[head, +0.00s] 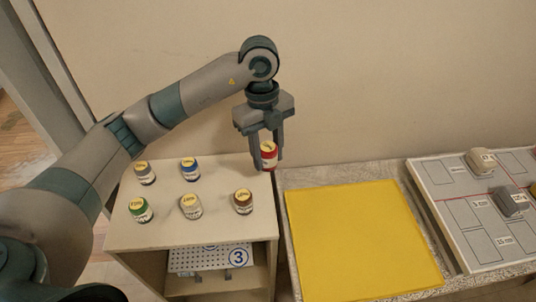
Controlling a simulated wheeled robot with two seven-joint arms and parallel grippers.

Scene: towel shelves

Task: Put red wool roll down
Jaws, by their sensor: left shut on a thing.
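The red wool roll (268,151) is a small red and white cylinder with a yellowish top. It is upright between the fingers of my left gripper (266,160), which is shut on it. The gripper points down over the back right corner of the light wooden cabinet top (150,235). I cannot tell whether the roll touches the surface. My right gripper is not in view.
Several other rolls stand on the cabinet: grey (145,173), blue (190,169), green (140,209), beige (191,206) and brown (243,201). A yellow mat (355,240) lies to the right. Beyond it is a white marked board (470,215) with grey blocks.

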